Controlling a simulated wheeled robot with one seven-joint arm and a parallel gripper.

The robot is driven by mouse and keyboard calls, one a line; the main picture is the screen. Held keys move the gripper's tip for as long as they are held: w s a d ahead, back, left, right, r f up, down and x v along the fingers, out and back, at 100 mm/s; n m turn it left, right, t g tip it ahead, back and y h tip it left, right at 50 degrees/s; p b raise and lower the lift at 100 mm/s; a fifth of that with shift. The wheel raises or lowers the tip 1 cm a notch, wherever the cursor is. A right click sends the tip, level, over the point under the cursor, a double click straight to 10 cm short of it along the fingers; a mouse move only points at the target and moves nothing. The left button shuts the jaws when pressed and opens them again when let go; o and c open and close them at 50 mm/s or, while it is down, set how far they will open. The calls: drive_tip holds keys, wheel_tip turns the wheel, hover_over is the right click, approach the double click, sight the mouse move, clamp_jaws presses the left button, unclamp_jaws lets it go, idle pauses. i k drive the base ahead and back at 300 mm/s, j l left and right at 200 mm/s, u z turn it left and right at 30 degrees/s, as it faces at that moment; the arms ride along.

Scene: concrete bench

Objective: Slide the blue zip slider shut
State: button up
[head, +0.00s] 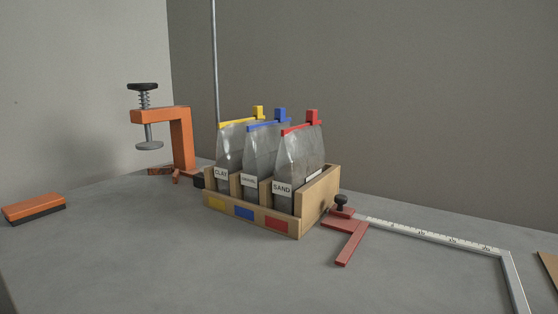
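The blue zip slider (280,115) sits at the far, upper right end of the blue zip strip (263,125) in the head view. The strip tops the middle grey bag (261,150), labelled in small print that I cannot read surely. This bag stands upright in a wooden box (222,204) between a yellow-topped bag (230,144) marked CLAY and a red-topped bag (297,153) marked SAND. The yellow slider (258,112) and red slider (313,117) sit at the same end of their strips. My gripper is not in view.
An orange clamp (181,138) stands behind left of the box. An orange block with a dark base (33,208) lies at far left. A red-headed square (345,225) with a measuring scale (430,235) lies right of the box. The front of the bench (150,260) is clear.

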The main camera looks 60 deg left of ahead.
sight(280, 113)
drive_tip(key=u, duration=1.5)
drive_tip(key=i+j+z, duration=0.1)
drive_tip(key=i+j, duration=0.1)
drive_tip(key=j, duration=0.1)
